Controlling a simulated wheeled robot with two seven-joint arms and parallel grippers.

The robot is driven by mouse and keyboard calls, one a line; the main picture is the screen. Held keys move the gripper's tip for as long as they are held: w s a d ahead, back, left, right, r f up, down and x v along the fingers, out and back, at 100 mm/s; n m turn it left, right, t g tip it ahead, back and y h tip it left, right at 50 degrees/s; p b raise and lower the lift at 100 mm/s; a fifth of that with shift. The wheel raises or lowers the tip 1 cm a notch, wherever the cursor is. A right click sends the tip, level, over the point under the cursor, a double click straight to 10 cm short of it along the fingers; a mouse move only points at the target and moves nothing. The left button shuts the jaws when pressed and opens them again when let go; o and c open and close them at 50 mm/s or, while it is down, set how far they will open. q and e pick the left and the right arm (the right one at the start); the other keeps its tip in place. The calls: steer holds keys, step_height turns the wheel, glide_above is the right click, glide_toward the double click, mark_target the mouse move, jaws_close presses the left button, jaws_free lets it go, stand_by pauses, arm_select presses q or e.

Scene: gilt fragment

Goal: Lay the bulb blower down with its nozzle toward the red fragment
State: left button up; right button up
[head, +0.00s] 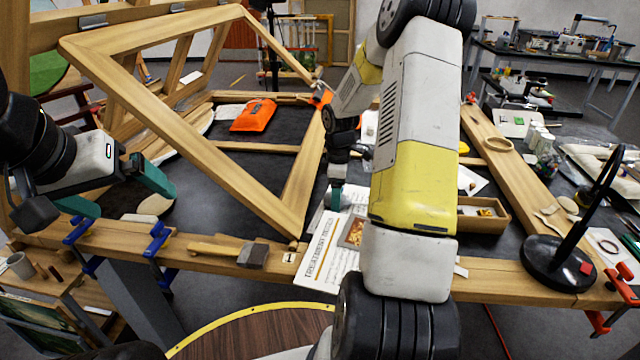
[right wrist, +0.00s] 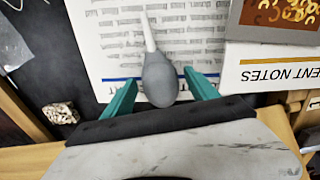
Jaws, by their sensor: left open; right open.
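The grey bulb blower (right wrist: 158,78) with its pale nozzle is in the right wrist view over the printed sheet. Its bulb is between the teal fingers of my open right gripper (right wrist: 160,77), with small gaps at both sides. The nozzle points to the top of that view. A red-brown piece with gold shapes (right wrist: 281,12) is at the upper right; I cannot tell if it is the red fragment. In the head view my right gripper (head: 336,205) is over the sheet; the blower is not discernible there. My left gripper (head: 134,202) is open at the left.
The treatment notes sheet (head: 318,262) reaches the wooden front beam (head: 205,250). A large wooden frame (head: 190,130) leans at the left. A black lamp (head: 560,262) stands at the right. An orange pouch (head: 254,115) lies farther back.

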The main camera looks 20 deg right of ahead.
step_height(320, 180, up, 12)
steer(key=s+a+r+m+t, duration=0.2)
steer(key=s+a+r+m, duration=0.4)
steer(key=s+r, duration=0.4)
steer(key=s+a+r+m+t+y, duration=0.1)
steer(key=s+a+r+m+t, duration=0.1)
steer(key=s, duration=0.5)
steer(key=s+a+r+m+t+y, duration=0.1)
steer(key=s+a+r+m+t, duration=0.1)
steer(key=s+a, duration=0.4)
steer(key=shift+s+r+m, duration=0.35)
steer(key=shift+r+m, duration=0.25)
steer(key=shift+m, duration=0.5)
